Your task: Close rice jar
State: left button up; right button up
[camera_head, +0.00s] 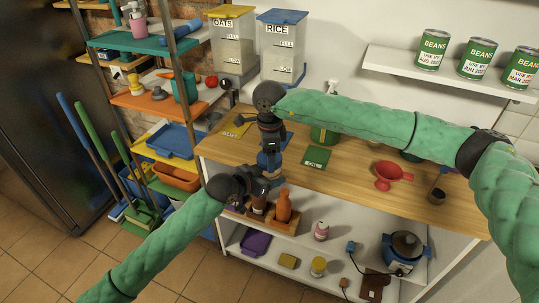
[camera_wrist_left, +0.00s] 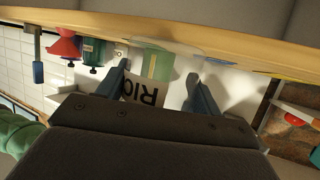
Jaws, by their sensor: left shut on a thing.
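In the left wrist view, which is upside down, a see-through rice jar (camera_wrist_left: 146,93) with a white label reading "RIC" shows between my two finger tips. My left gripper (camera_wrist_left: 160,82) is shut on it, one finger on each side, at the worktop's front. In the head view my left gripper (camera_head: 268,168) is low and left of centre, and the jar is mostly hidden by the grippers. My right gripper (camera_head: 271,142) points down just above it. Its fingers are too small and overlapped to judge. I cannot make out a lid.
Behind stand a blue-lidded RICE dispenser (camera_head: 283,62) and a yellow-lidded OATS dispenser (camera_head: 232,60). Several bean cans (camera_head: 476,58) sit on a shelf.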

jog(key=o, duration=1.1)
jog(key=shift+r, duration=2.3)
jog(key=shift+c, duration=0.5)
jog(key=shift+r+m, duration=0.7)
jog(key=shift+r, duration=1.05)
jog(key=shift+f, duration=0.2)
